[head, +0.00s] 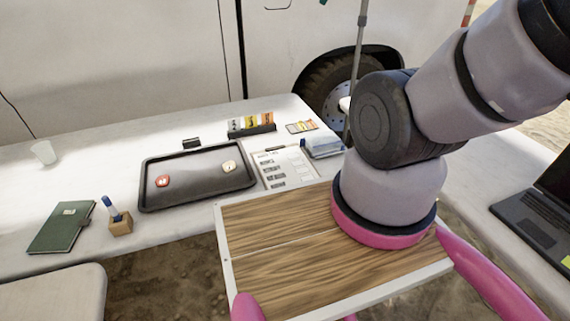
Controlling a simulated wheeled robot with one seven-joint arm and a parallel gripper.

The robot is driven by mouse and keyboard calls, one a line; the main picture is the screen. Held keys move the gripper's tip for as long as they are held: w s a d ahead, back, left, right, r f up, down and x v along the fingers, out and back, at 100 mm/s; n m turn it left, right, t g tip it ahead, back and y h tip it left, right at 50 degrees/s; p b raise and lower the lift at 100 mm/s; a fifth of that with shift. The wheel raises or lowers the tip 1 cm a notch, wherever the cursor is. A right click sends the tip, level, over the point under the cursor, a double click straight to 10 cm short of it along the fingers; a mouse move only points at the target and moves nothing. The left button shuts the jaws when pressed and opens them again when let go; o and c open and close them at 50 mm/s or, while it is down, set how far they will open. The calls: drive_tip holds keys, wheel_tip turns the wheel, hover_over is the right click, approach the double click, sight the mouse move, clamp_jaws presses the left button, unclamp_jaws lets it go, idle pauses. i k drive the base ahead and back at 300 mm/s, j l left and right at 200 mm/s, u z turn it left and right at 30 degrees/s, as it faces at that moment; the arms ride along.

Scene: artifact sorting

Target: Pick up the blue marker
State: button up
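The blue marker (110,207) is at the left in the head view. It stands tilted in a small wooden block holder (121,223) near the front edge of the white table (85,160). Its lower end is hidden in the holder. My arm rises from its base at the right of the view and leaves through the upper right. My gripper is out of view, so its position relative to the marker does not show.
A green notebook (63,227) lies left of the marker. A black tray (200,198) with two small pieces is to its right, then a clipboard (293,177) and a card box (250,130). A white cup (44,152) stands at back left. A laptop (540,222) is at far right.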

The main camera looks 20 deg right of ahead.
sight(109, 205)
drive_tip(key=u, duration=0.5)
drive_tip(key=i+l+u, duration=0.1)
drive_tip(key=u, duration=0.35)
drive_tip(key=i+l+u, duration=0.1)
drive_tip(key=u, duration=0.4)
drive_tip(key=l+u, duration=0.1)
drive_tip(key=u, duration=0.4)
